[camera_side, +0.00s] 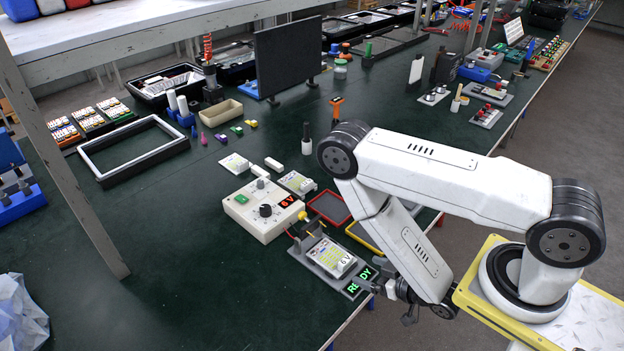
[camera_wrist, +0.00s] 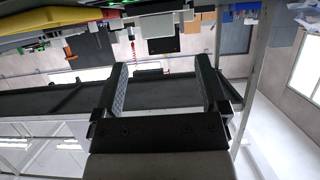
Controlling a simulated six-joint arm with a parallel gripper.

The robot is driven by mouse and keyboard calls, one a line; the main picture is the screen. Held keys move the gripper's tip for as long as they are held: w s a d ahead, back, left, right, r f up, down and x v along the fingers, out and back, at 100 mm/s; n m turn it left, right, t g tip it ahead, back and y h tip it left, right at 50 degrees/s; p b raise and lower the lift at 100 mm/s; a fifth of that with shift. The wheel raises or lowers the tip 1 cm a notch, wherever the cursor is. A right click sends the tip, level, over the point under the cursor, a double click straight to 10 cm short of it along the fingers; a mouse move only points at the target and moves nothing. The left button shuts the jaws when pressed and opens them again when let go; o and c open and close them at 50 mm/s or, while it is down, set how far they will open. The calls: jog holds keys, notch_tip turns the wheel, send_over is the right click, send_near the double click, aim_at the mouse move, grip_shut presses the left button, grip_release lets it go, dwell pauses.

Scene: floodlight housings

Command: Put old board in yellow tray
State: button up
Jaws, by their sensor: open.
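A light board (camera_side: 331,256) with a yellow-green face and a "6V" label sits on a grey test fixture (camera_side: 304,258), beside a lit green READY display (camera_side: 360,280). Another similar board (camera_side: 297,183) lies behind the power box; I cannot tell from marks which is the old one. The yellow tray (camera_side: 358,236) is right of the fixture, mostly hidden by my arm. My gripper (camera_side: 376,288) is low at the table's front edge, by the READY display. In the wrist view my gripper (camera_wrist: 160,72) is open, with nothing between its fingers.
A white power box (camera_side: 264,208) with a red "6V" readout stands left of the fixture. A red tray (camera_side: 330,207) lies behind the yellow one. A third board (camera_side: 235,163) and small white blocks lie farther back. The table's front left is clear.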

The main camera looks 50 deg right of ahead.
jog(key=shift+w, duration=0.15)
dwell(0.3)
jog(key=shift+w+g, duration=0.3)
jog(key=shift+w, duration=0.25)
jog(key=w, duration=0.1)
jog(key=w+r+g, duration=0.1)
jog(key=w, duration=0.1)
jog(key=w+g, duration=0.1)
jog(key=w, duration=0.1)
jog(key=shift+a+r+m, duration=0.15)
jog(key=shift+r+m, duration=0.2)
jog(key=shift+m, duration=0.05)
jog(key=s+d+r+g, duration=0.2)
jog(key=r+g, duration=0.6)
jog(key=r, duration=1)
jog(key=shift+s+n, duration=0.4)
jog(key=shift+s, duration=0.15)
jog(key=shift+r, duration=0.1)
jog(key=c, duration=0.3)
jog(key=shift+c, duration=0.2)
